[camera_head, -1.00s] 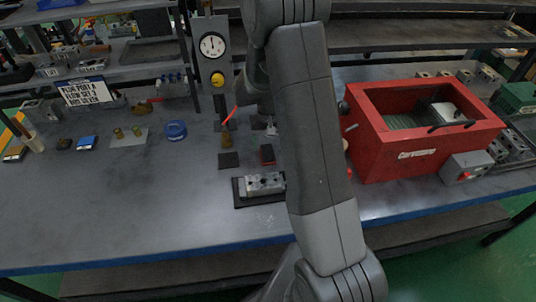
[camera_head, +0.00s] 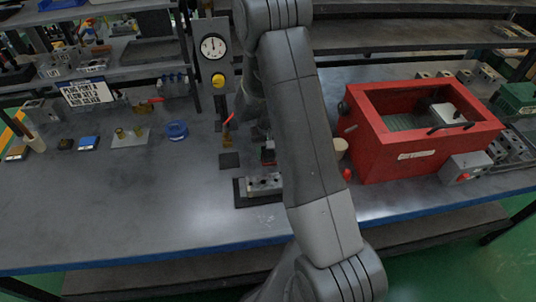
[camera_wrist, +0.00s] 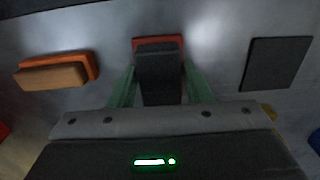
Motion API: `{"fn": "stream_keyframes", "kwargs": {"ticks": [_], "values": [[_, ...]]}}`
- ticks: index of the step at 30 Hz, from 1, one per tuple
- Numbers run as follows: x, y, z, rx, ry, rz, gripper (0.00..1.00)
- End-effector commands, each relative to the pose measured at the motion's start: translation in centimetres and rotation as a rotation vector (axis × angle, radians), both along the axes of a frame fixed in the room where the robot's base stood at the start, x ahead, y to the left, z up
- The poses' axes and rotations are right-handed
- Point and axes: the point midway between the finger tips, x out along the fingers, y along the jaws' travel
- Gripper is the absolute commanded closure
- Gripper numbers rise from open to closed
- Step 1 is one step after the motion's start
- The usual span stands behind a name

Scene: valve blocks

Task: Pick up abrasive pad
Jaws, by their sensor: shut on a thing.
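The abrasive pad (camera_wrist: 158,75), a dark block with a red-orange layer at its far edge, sits between the two greenish fingers of my gripper (camera_wrist: 160,88) in the wrist view. The fingers are shut on its sides. In the head view the pad (camera_head: 268,156) shows as a small dark and red piece just behind the grey valve block. My gripper there is mostly hidden behind my arm. I cannot tell whether the pad touches the bench.
In the wrist view, an orange-brown block (camera_wrist: 55,72) lies left and a black square (camera_wrist: 275,63) right. The valve block (camera_head: 264,183) stands in front on a dark mat. A red open box (camera_head: 380,150) stands to the right. The bench's front left is clear.

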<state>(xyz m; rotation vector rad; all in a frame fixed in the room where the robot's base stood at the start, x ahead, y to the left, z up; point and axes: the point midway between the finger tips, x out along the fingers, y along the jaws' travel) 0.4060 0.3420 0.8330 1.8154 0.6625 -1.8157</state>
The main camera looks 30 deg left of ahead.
Motion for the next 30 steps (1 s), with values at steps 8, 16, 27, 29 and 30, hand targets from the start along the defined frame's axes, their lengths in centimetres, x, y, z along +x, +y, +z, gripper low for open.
{"fn": "stream_keyframes", "kwargs": {"ticks": [8,16,27,29,30], "values": [[0.0,0.1,0.5,0.002,-0.002,0.000,0.78],[0.1,0.1,4.4,0.004,-0.003,0.000,0.78],[0.0,0.0,9.6,0.001,-0.002,0.000,0.78],[0.0,0.0,9.9,0.001,-0.001,0.000,0.78],[0.0,0.0,10.0,0.000,0.000,0.000,0.78]]}}
